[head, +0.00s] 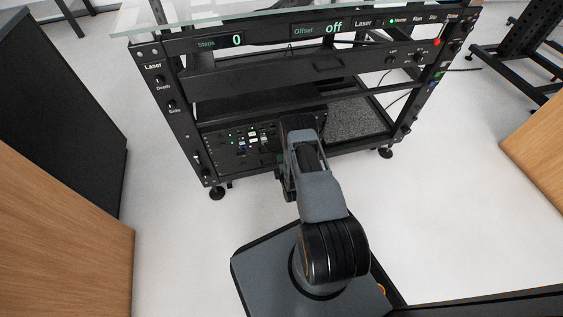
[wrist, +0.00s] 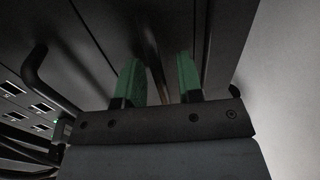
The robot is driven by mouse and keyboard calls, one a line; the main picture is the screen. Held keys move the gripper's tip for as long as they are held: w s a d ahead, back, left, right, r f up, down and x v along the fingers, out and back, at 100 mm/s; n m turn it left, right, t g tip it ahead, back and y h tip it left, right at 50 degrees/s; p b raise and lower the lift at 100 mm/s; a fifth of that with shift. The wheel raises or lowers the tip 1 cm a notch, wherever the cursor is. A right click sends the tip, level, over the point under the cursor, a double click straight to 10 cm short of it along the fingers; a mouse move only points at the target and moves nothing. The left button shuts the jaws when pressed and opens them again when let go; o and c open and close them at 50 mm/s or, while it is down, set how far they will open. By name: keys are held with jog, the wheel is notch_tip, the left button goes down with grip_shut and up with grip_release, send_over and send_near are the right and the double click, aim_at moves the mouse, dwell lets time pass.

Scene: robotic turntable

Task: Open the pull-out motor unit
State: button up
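The motor unit (head: 240,145) appears to be the dark panel with small lights and sockets, low on the left of the black rack. I cannot tell how far it is pulled out. In the head view my arm covers its right end and hides my gripper. In the wrist view my gripper (wrist: 160,84) is open, its two green fingers apart close to a dark panel. A thin dark bar (wrist: 150,50) runs between the fingers in the picture, with gaps on both sides; I cannot tell its depth. A curved black handle (wrist: 38,75) is left of the fingers.
The rack (head: 325,66) has upper panels reading "0" and "off", and a glass top (head: 220,14). An open bay with a speckled floor (head: 352,120) lies right of my arm. Wooden furniture stands at left (head: 60,235) and right (head: 540,150). White floor is free between.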

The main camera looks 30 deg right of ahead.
jog(key=shift+c, duration=0.4)
grip_shut()
